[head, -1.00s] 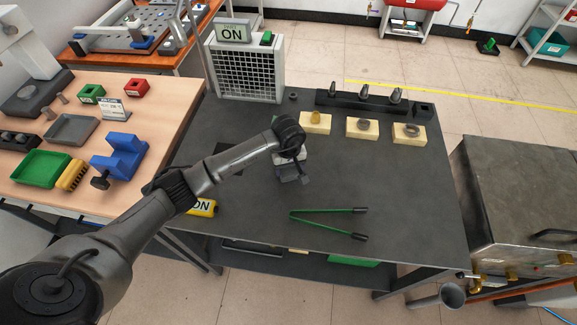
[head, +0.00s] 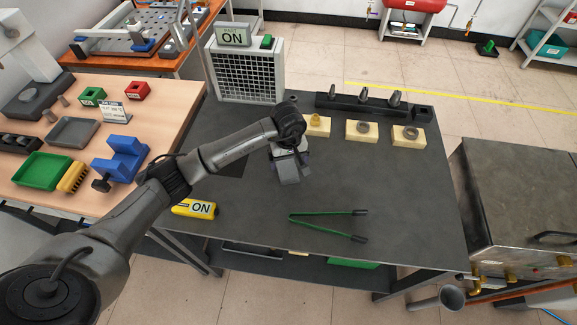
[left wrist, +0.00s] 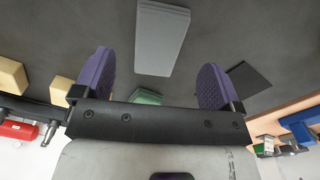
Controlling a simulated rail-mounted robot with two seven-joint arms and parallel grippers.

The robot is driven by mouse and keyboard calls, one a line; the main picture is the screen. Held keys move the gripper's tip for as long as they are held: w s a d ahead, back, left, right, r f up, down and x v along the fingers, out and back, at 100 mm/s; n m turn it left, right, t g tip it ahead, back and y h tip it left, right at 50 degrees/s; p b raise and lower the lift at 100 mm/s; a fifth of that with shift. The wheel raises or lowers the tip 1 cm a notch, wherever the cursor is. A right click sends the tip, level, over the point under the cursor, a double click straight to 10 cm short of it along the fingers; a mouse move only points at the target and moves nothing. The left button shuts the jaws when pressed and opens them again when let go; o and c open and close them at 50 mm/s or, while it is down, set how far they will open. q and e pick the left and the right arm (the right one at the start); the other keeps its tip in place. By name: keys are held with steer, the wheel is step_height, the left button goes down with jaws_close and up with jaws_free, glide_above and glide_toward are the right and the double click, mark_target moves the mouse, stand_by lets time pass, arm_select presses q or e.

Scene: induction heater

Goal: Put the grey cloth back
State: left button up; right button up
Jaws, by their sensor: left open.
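The grey cloth (head: 290,172) is a flat, folded-looking grey rectangle on the dark table (head: 400,190). It also shows in the left wrist view (left wrist: 162,38), lying ahead of and between the fingers. My left gripper (head: 289,158) is above the table at the cloth's far end. Its two purple-padded fingers (left wrist: 156,60) are spread wider than the cloth, with nothing held between them. I cannot tell how high the fingertips are above the table. My right gripper is in neither view.
A black square mat (head: 233,163) lies left of the cloth. Green-handled tongs (head: 328,213) lie nearer. Yellowish blocks (head: 361,131) and a black rack (head: 375,103) stand behind to the right. A green object (left wrist: 145,97) is near the gripper.

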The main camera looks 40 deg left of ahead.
mark_target(289, 171)
arm_select(q)
step_height(289, 171, up, 7)
steer(key=shift+f, duration=0.2)
